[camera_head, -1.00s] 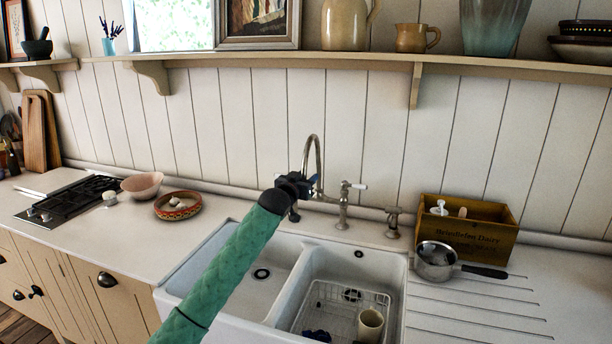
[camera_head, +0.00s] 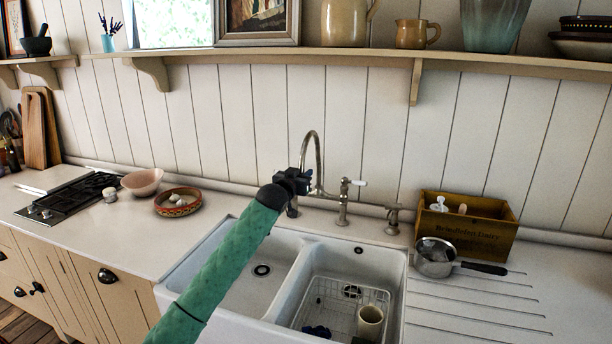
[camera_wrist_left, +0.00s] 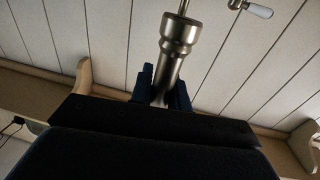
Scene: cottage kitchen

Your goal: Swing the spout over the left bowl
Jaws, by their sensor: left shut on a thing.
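The metal spout (camera_head: 320,160) of the tap rises from the tap body (camera_head: 343,205) and arches over to the left. My left gripper (camera_head: 301,182) is at the spout's hanging end. In the left wrist view the gripper (camera_wrist_left: 166,92) is shut around the spout's end (camera_wrist_left: 181,32), with a dark blue finger on each side. The double sink's left bowl (camera_head: 235,262) is empty, with a drain in its floor. The right bowl (camera_head: 340,262) lies beyond the divider. My gripper and the spout end appear over the back of the left bowl. My right gripper is not in view.
The right bowl holds a wire rack (camera_head: 335,302) and a cream cup (camera_head: 369,322). A wooden crate (camera_head: 468,227) and a saucepan (camera_head: 436,262) stand on the right. A patterned dish (camera_head: 178,202) and pink bowl (camera_head: 142,182) stand left of the sink. A shelf (camera_head: 390,56) runs above.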

